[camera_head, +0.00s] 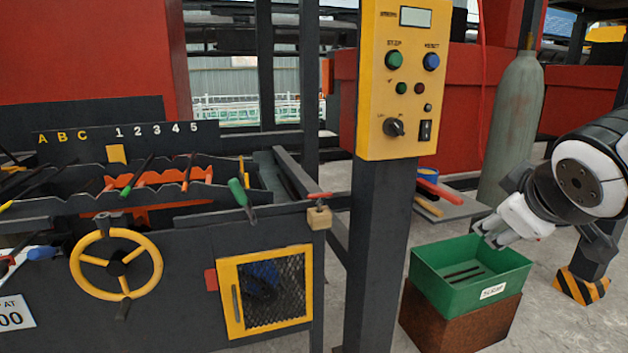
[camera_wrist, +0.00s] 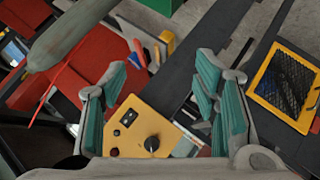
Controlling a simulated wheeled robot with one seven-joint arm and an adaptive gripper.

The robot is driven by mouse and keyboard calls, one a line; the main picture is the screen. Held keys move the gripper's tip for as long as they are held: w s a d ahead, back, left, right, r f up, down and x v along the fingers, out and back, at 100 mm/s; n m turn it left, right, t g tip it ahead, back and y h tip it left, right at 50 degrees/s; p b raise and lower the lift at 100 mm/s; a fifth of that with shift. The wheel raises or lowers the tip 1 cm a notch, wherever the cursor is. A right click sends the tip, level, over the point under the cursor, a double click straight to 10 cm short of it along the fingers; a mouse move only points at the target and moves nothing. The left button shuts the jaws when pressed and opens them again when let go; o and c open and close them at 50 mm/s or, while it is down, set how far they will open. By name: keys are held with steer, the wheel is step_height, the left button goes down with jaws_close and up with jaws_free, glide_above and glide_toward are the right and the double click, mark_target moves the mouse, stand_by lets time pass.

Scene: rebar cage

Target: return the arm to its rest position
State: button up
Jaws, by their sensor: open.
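My arm reaches in from the right edge. In the wrist view my gripper (camera_wrist: 163,95) shows two teal-padded fingers spread apart with nothing held between them. The yellow control panel (camera_wrist: 140,122) shows beyond the fingers in the wrist view. No marker for the rest position shows in either view.
The yellow control box (camera_head: 402,80) stands on a dark post (camera_head: 375,250) left of my gripper. A gas cylinder (camera_head: 513,120) stands behind it. The bin rests on a brown block (camera_head: 462,328). A workbench with a yellow handwheel (camera_head: 117,263) fills the left.

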steer(key=s+a+f+m+g+y, duration=0.1)
steer(key=s+a+f+m+g, duration=0.15)
steer(key=s, duration=0.65)
steer(key=s+a+f+m+g+y, duration=0.15)
steer(key=s+a+f+g, duration=0.25)
steer(key=s, duration=0.5)
steer(key=s+a+f+m+g+y, duration=0.1)
steer(key=s+a+f+m+g, duration=0.2)
steer(key=s, duration=0.6)
step_height(320, 180, up, 20)
steer(key=n+t+p, duration=0.1)
steer(key=t+p, duration=0.2)
steer(key=p, duration=1.6)
steer(key=shift+w+r+p, duration=0.2)
steer(key=shift+r+p, duration=0.05)
steer(key=shift+p, duration=0.1)
steer(key=shift+a+t, duration=0.1)
steer(key=shift+t, duration=0.15)
